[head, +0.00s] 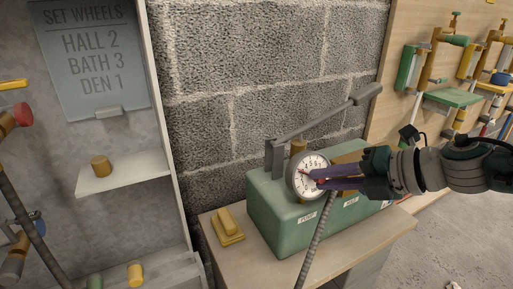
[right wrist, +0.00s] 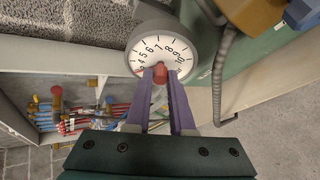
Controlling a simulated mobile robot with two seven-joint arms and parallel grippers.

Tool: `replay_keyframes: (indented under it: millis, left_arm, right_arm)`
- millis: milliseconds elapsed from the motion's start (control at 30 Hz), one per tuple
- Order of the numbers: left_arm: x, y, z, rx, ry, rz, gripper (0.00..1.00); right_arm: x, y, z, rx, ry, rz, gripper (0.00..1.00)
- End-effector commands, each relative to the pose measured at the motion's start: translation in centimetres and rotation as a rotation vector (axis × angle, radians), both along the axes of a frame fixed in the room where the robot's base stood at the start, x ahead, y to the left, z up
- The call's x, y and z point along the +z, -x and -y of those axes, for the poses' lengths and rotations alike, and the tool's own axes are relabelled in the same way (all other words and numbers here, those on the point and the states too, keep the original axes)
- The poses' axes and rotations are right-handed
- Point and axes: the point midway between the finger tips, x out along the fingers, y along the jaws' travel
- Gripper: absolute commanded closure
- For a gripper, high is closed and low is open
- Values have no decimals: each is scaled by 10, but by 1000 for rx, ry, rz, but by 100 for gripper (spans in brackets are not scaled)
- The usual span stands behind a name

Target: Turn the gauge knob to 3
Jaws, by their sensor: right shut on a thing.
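The gauge (head: 309,163) has a round white dial in a grey rim on the green pump box (head: 275,215). In the right wrist view its dial (right wrist: 165,45) shows black numbers, with 5 to 10 readable. The red knob (right wrist: 159,73) sits at the dial's lower middle. A thin red mark shows at the dial's left side near the 4; I cannot read the exact setting. My right gripper (head: 318,181) reaches in from the right, and its purple fingers (right wrist: 160,78) are shut on the knob, one on each side. My left gripper is not in view.
A grey lever (head: 325,122) slants above the gauge. A grey flexible conduit (head: 316,240) runs down in front of the box. A yellow block (head: 228,225) lies on the bench (head: 262,262) to the left. A sign (head: 92,50) reads "SET WHEELS HALL 2 BATH 3 DEN 1".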

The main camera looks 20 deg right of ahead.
Motion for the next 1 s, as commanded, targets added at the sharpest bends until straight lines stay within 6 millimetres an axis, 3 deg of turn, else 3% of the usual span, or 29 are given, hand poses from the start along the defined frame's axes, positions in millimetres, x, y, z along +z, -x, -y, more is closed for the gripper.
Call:
replay_keyframes:
  millis: [367,400,633,1000]
  left_arm:
    - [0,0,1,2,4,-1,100]
    - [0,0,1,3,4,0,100]
    - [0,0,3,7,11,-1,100]
    - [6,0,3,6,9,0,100]
  right_arm:
    - [0,0,0,0,4,0,100]
    - [0,0,0,0,3,0,75]
    - [0,0,0,0,2,1,50]
    - [5,6,3,-1,2,-2,48]
